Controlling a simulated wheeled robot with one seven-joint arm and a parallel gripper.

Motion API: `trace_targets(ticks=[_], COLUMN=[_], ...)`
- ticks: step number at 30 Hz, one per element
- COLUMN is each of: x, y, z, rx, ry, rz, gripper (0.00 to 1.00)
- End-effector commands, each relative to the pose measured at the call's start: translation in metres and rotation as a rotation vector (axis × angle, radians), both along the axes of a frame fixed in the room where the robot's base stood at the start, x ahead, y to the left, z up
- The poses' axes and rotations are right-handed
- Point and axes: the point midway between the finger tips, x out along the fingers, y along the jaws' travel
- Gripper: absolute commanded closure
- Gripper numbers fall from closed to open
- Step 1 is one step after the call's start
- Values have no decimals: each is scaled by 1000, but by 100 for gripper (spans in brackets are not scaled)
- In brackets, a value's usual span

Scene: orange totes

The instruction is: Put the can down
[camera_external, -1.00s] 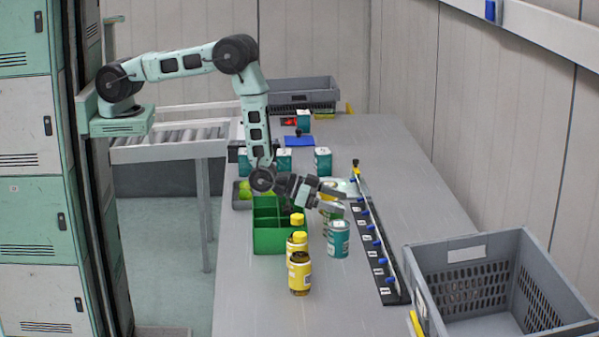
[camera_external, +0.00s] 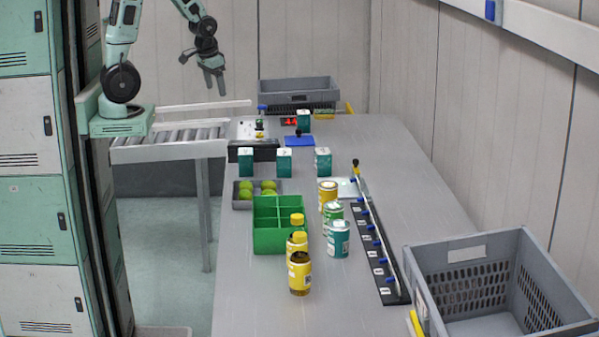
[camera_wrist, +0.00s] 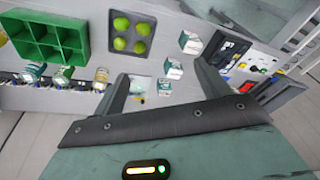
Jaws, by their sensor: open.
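Three cans stand upright in a row on the grey table, right of the green divided crate (camera_external: 277,243): a yellow can (camera_external: 328,194), a green can (camera_external: 334,214) and a teal can (camera_external: 339,239). In the wrist view the yellow can (camera_wrist: 101,77), green can (camera_wrist: 63,77) and teal can (camera_wrist: 35,72) show at the left. My gripper (camera_external: 215,84) is raised at the back left, far from the cans. Its two fingers (camera_wrist: 162,72) are spread apart in the wrist view with nothing held between them.
Yellow bottles (camera_external: 299,273) stand by the crate's right front. Teal-and-white boxes (camera_external: 284,161) and a tray of green fruit (camera_external: 241,203) are behind. A black rack (camera_external: 389,277) lies right of the cans. A large grey tote (camera_external: 465,254) is at front right. The table's front is clear.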

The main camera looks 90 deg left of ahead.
Motion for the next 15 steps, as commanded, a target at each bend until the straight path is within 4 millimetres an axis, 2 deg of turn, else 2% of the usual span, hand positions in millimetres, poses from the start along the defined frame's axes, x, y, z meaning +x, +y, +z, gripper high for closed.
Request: trace_targets(ticks=[1, 3, 6, 9, 15], x=[-30, -61, -89, -101, -102], y=[0, -5, -11, -15, -15], z=[7, 12, 15, 17, 17], rx=[-29, -67, -105, -122, -124], ry=[30, 73, 113, 131, 135], rz=[48, 94, 136, 153, 153], gripper=[24, 24, 24, 24, 24])
